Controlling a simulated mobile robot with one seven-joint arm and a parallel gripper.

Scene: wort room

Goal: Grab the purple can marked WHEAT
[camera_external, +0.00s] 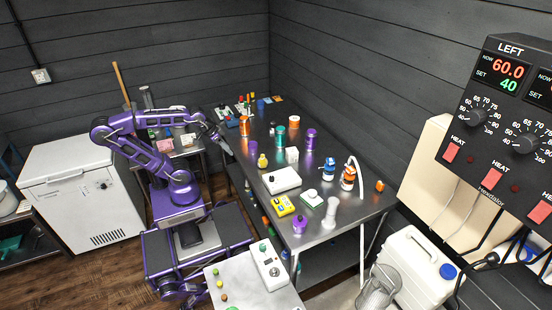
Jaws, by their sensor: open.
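A purple can (310,139) stands upright on the steel table (325,185), toward its far right side. Its marking is too small to read. A second, smaller purple object (299,224) sits near the table's front edge. My gripper (227,149) hangs at the table's left edge, pointing down. It is left of the purple can and well apart from it. The jaws are small in this view; they are open, and I see nothing between them.
An orange can (244,125) and a teal can (280,135) stand between my gripper and the purple can. A heater panel (500,130) fills the right foreground.

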